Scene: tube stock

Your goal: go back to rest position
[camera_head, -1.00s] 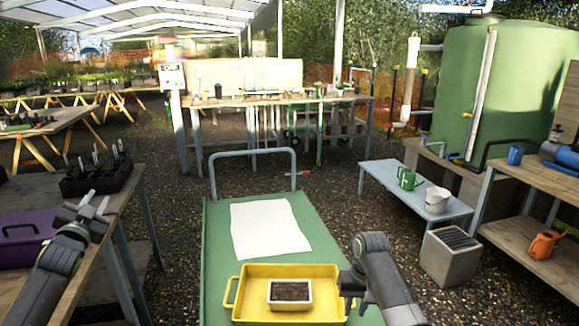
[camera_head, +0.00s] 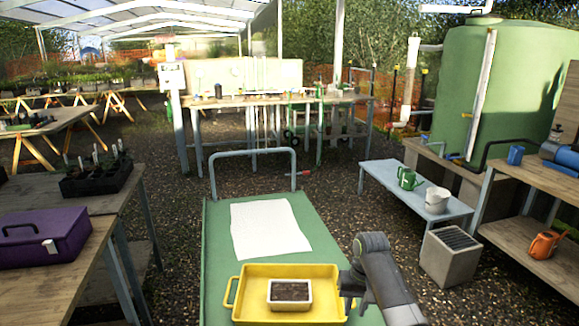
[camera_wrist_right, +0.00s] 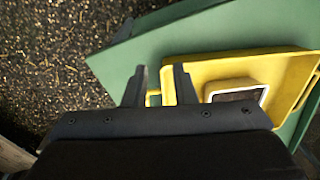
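My right gripper (camera_head: 349,301) is beside the right end of the yellow tray (camera_head: 325,272). In the right wrist view its two fingers (camera_wrist_right: 159,84) stand apart, with part of the tray's yellow edge (camera_wrist_right: 154,99) showing between them. I cannot tell whether they touch it. No object is seen clamped in the fingers. My left gripper and arm are not in the head view.
The tray sits on a green cart (camera_head: 213,240) and holds a small white pot of soil (camera_head: 290,304). A white sheet (camera_head: 268,228) lies behind it. A purple box (camera_head: 45,240) is on the left bench; a blue-grey bench (camera_head: 400,187) stands at right.

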